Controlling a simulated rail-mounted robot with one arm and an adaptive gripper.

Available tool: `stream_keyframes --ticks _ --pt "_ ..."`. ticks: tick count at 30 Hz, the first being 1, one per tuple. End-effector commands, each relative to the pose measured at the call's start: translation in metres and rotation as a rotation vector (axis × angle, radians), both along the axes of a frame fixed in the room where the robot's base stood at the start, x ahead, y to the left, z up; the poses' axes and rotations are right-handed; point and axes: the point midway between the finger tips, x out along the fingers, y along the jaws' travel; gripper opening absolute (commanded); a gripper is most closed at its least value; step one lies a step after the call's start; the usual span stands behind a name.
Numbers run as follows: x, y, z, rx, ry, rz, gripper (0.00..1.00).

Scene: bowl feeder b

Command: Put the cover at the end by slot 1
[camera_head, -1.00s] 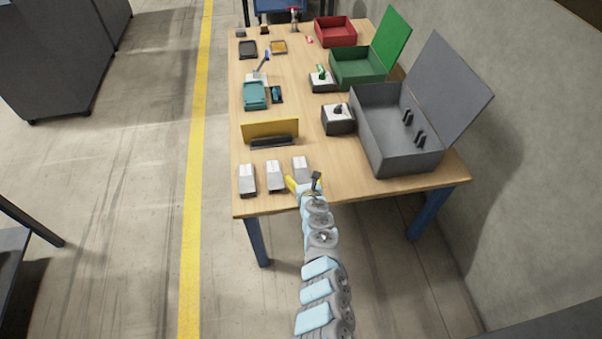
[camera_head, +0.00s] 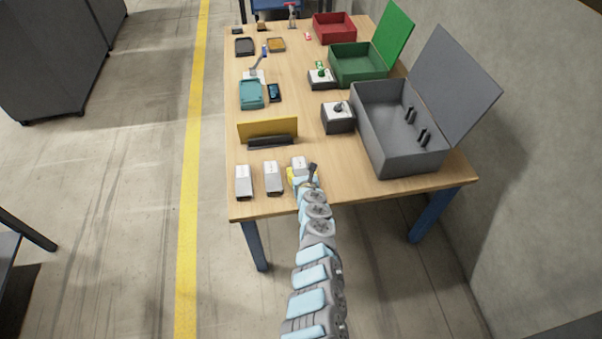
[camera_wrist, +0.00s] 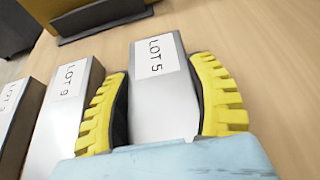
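Three grey blocks with white labels stand in a row at the near left of the table. In the wrist view they read LOT 5 (camera_wrist: 162,92), LOT 9 (camera_wrist: 66,110) and, partly cut off, what looks like LOT 3 (camera_wrist: 15,112). My gripper (camera_wrist: 165,100) has its yellow fingers on both sides of the LOT 5 block, close against it; whether they press on it I cannot tell. In the head view my gripper (camera_head: 301,180) is at the rightmost block (camera_head: 299,163). No slot number is readable, and I cannot tell which thing is the cover.
A yellow panel (camera_head: 268,128) with a dark base (camera_head: 271,142) stands behind the blocks. An open grey box (camera_head: 400,168) with two black parts inside is to the right. A grey box with a black knob (camera_head: 338,122) stands beside it. Bare wood lies right of the blocks.

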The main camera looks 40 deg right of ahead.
Motion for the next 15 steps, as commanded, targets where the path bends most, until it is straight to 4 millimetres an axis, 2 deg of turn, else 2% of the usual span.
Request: stream_keyframes --ticks 11,15 --pt "-0.0002 0.0002 -0.0004 0.001 0.001 0.0 0.18" --pt "0.0001 0.0009 0.0058 0.0 0.001 0.001 0.18"
